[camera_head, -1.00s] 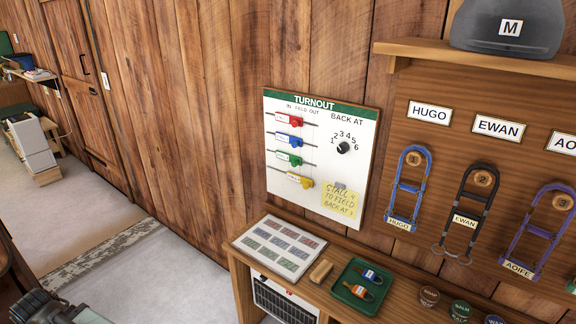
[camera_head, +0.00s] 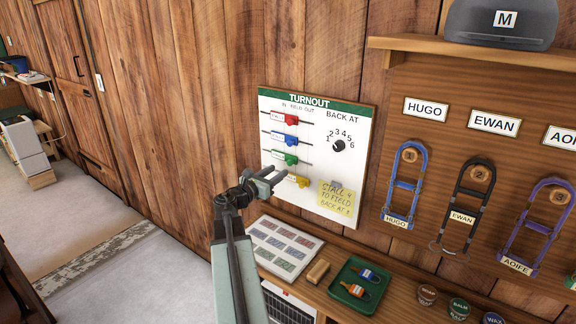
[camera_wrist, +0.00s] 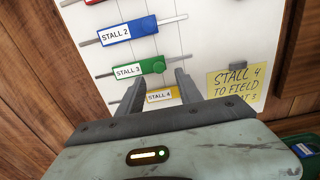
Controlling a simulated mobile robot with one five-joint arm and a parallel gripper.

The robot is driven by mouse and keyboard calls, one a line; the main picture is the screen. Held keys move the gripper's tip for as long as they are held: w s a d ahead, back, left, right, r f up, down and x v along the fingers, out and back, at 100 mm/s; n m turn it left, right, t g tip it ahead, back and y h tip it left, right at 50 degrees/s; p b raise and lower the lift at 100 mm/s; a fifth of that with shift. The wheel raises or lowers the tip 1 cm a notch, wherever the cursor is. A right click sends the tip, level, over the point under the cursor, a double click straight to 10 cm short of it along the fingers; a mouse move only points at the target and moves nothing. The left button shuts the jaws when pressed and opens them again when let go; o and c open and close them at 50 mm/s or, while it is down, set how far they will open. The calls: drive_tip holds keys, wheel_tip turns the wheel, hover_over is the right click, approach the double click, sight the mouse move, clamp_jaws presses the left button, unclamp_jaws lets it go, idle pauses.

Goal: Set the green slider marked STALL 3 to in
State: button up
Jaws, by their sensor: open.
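The green slider marked STALL 3 (camera_head: 285,157) is on the TURNOUT board (camera_head: 345,115), third of the rods. It also shows in the wrist view (camera_wrist: 140,68); more bare rod shows right of it than left. I cannot tell exactly which column it sits under. My gripper (camera_head: 272,178) is open and empty, in front of the board's lower left. In the wrist view my gripper (camera_wrist: 160,84) has its fingertips just below the green slider. The yellow STALL 4 slider (camera_wrist: 160,96) shows between the fingers. Contact cannot be told.
The red slider (camera_head: 284,118) and blue slider (camera_head: 284,138) are above the green one. A yellow note (camera_head: 336,198) is at the board's lower right. Below, a shelf holds a white chart (camera_head: 284,247), a brown block (camera_head: 318,271) and a green tray (camera_head: 352,300).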

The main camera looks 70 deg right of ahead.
sight(289, 163)
drive_tip(key=x, duration=0.7)
drive_tip(key=shift+d, duration=0.35)
drive_tip(key=shift+c, duration=0.3)
clamp_jaws()
idle(0.7)
